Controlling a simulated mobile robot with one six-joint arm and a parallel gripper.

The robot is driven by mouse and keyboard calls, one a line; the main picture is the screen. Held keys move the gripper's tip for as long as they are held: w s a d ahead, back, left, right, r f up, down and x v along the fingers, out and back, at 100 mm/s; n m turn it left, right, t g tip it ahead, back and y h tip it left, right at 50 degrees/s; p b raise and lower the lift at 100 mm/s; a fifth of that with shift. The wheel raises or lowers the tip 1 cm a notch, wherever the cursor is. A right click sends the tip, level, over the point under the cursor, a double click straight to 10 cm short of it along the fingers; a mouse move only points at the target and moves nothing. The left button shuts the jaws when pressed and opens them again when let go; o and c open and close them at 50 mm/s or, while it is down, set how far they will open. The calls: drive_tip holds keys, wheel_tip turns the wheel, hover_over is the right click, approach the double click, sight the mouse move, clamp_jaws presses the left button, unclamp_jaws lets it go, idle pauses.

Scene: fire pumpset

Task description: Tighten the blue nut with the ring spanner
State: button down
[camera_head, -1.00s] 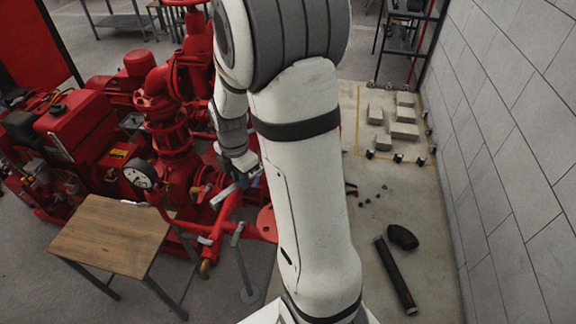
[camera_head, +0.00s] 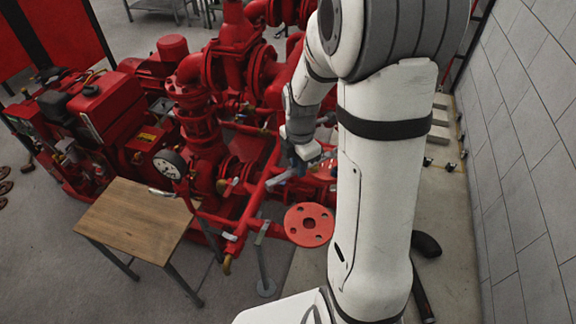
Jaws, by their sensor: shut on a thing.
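My gripper (camera_head: 300,164) is at the end of my white arm, beside the red pump pipework, and is small and partly blurred in this view. It is shut on a grey elongated tool that looks like the ring spanner (camera_head: 281,181), which sticks out to the lower left over the red pipes. Its ring end cannot be made out clearly. I cannot tell whether the spanner touches anything. The blue nut cannot be picked out among the pipes.
A red round flange (camera_head: 309,239) lies just below the gripper. A wooden-topped table (camera_head: 135,220) and a pressure gauge (camera_head: 170,164) are to the left. A thin grey stand (camera_head: 263,262) is in front. A block wall (camera_head: 530,150) closes the right side.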

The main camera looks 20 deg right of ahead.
drive_tip(key=shift+a+f+b, duration=0.15)
drive_tip(key=shift+f+b, duration=1.9)
drive_tip(key=shift+f, duration=0.45)
drive_tip(key=shift+s+f+b, duration=0.15)
drive_tip(key=shift+f+b, duration=1.1)
drive_tip(key=shift+f, duration=0.2)
drive_tip(key=shift+r, duration=0.1)
drive_tip(key=w+m, duration=0.8)
drive_tip(key=w, duration=0.2)
drive_tip(key=shift+d, duration=0.45)
drive_tip(key=shift+s+a, duration=0.15)
drive_tip(key=shift+s, duration=0.15)
drive_tip(key=shift+r, duration=0.15)
